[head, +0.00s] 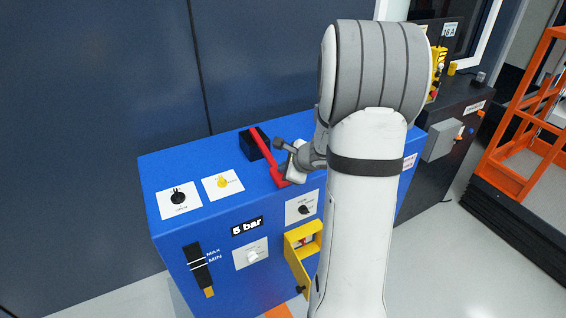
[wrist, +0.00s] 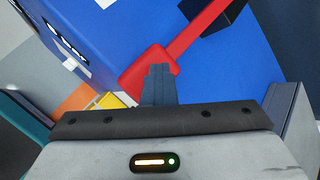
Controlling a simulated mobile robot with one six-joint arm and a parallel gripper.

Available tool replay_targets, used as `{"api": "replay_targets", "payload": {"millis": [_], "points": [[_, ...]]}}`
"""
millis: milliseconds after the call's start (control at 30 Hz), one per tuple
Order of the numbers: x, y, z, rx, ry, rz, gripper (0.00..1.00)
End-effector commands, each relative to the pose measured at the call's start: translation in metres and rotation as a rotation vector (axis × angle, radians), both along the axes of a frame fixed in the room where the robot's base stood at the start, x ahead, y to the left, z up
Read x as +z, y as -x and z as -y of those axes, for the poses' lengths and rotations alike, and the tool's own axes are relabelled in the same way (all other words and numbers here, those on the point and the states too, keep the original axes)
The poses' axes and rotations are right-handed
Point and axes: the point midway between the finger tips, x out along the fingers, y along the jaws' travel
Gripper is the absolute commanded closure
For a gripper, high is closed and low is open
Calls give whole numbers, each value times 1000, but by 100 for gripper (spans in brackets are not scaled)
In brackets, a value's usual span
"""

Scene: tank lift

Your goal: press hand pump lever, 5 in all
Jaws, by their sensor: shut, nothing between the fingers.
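The hand pump lever (head: 261,143) is a red bar rising from a black block (head: 252,145) on top of the blue cabinet. Its wide red end lies low near the front edge of the cabinet top. My gripper (head: 281,144) is shut and empty, beside the lever at its right in the head view. In the wrist view the fingers (wrist: 158,72) overlap the wide end of the red lever (wrist: 190,42). I cannot tell whether they touch it. My arm hides part of the cabinet's right side.
The blue cabinet (head: 195,240) carries a black knob (head: 179,198), a yellow knob (head: 221,182), a "5 bar" display (head: 247,226) and a level gauge (head: 198,268). An open yellow box (head: 297,258) sits on its front. A dark cabinet (head: 452,150) and orange frame (head: 522,115) stand at right.

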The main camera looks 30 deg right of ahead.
Motion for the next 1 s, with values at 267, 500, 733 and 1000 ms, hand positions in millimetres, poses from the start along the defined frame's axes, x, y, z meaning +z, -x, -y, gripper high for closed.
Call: {"api": "replay_targets", "payload": {"millis": [267, 500, 733, 1000], "points": [[-1, 1, 0, -1, 0, -3, 100], [1, 1, 0, 1, 0, -2, 100], [14, 0, 0, 1, 1, -2, 100], [30, 0, 0, 1, 0, -1, 100]]}}
